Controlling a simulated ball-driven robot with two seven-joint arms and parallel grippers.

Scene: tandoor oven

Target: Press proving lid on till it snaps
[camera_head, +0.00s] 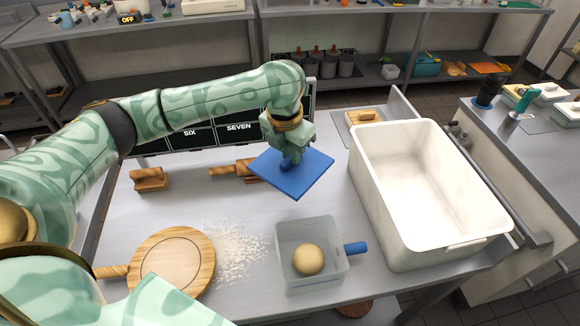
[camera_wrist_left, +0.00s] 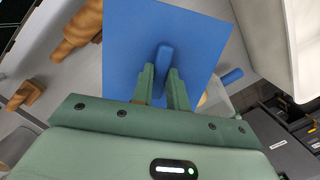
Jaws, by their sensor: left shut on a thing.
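The blue square proving lid (camera_head: 312,176) is held in the air by my left gripper (camera_head: 290,162). The gripper is shut on the raised handle in the middle of the lid. In the left wrist view the lid (camera_wrist_left: 125,40) fills the upper middle, and the gripper fingers (camera_wrist_left: 163,85) close around its blue handle. The translucent proving box (camera_head: 285,262) stands open on the table, nearer than the lid, with a ball of dough (camera_head: 308,259) inside. The lid is apart from the box, above and behind it. My right gripper is not in view.
A large white tub (camera_head: 430,180) stands right of the box. A blue handle (camera_head: 355,248) sticks out at the box's right side. A round wooden board (camera_head: 172,262), spilled flour (camera_head: 240,252) and wooden tools (camera_head: 150,179) lie to the left. Menu boards (camera_head: 200,137) stand at the back.

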